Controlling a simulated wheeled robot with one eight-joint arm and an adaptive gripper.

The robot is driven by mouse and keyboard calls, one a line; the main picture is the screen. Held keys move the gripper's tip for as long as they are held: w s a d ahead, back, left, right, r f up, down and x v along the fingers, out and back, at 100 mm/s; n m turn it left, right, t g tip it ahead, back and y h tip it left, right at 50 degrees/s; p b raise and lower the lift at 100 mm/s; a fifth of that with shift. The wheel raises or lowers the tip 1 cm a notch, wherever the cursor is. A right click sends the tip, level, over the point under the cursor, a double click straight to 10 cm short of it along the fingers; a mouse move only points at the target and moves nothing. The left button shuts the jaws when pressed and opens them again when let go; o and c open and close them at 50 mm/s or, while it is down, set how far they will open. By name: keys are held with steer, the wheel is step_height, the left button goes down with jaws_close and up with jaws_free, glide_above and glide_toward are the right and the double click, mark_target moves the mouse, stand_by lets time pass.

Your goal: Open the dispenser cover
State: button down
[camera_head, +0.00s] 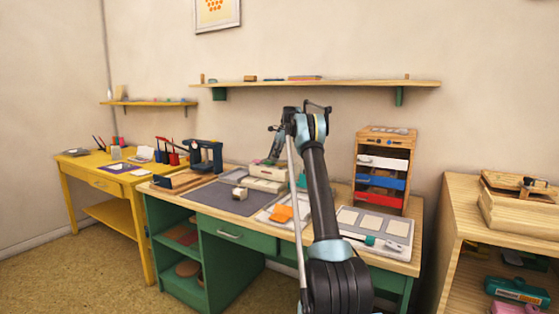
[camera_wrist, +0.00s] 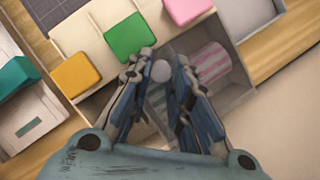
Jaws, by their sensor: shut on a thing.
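The dispenser appears to be the pale box (camera_wrist: 238,92) in the wrist view, with a hollow front holding pink-and-white and green-and-white striped rolls (camera_wrist: 209,62). Its cover cannot be told apart clearly. A round pale knob (camera_wrist: 161,71) shows at my fingertips. My gripper (camera_wrist: 160,73) is shut on this knob, with a finger on each side. In the head view, a pale box (camera_head: 266,173) that seems to be the dispenser stands mid-desk, and my arm reaches down to it. My fingertips cannot be made out there.
Orange (camera_wrist: 76,76), green (camera_wrist: 127,38) and pink pads lie along the box top. A teal-and-white item (camera_wrist: 22,110) is beside it. On the desk, a wooden drawer rack (camera_head: 384,150) stands right and a dark blue press (camera_head: 205,155) left. The grey mat (camera_head: 213,196) has bare room.

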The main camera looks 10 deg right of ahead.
steer(key=c, duration=1.7)
jaws_free()
steer(key=shift+v, duration=3.7)
steer(key=shift+w, duration=0.1)
